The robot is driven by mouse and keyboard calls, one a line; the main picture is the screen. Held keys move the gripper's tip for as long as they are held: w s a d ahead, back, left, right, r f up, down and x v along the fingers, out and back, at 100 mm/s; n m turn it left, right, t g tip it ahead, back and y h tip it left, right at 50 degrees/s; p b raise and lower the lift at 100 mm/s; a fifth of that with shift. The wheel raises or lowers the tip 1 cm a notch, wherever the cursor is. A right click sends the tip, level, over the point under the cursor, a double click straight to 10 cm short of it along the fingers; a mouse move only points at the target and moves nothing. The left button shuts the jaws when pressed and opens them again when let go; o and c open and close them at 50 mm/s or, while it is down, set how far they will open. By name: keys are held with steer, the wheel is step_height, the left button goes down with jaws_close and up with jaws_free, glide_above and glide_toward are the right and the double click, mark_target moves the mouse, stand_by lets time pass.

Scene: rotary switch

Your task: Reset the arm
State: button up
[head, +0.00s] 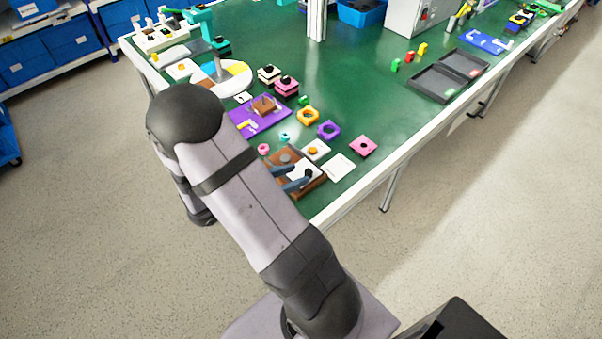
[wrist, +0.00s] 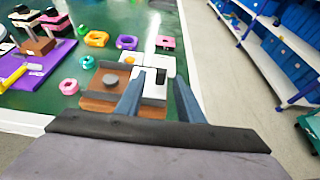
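A brown board (head: 313,186) lies near the front edge of the green table. It carries a grey round knob and a white plate with a black part on it. In the wrist view the board (wrist: 98,103) lies below and ahead of my fingers, with the grey knob (wrist: 110,80) left of them and the white plate (wrist: 153,62) beyond and between them. My gripper (head: 299,177) is over the board in the head view. Its two blue-grey fingers (wrist: 159,77) are apart with nothing held between them. I cannot tell whether they touch the board.
A purple tray (head: 247,122), an orange ring (head: 308,115), a purple ring (head: 328,129) and a pink block (head: 362,146) lie around the board. A dark tray (head: 437,87) is at the right. The middle of the table is mostly clear. The table edge is close to the board.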

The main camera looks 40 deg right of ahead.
steer(key=shift+a+r, duration=0.25)
steer(key=shift+a, duration=0.3)
steer(key=shift+s, duration=0.1)
steer(key=s+a+r+m+g+y+p, duration=0.2)
steer(key=s+a+m+g+y, duration=0.1)
steer(key=s+a+m+y, duration=0.55)
steer(key=a+r+m+t+y+p, duration=0.1)
steer(key=a+r+m+t+y, duration=0.2)
steer(key=a+m, duration=0.6)
steer(key=shift+w+a+r+y+p, duration=0.2)
steer(key=shift+a+r+y+p, duration=0.3)
steer(key=shift+y, duration=0.55)
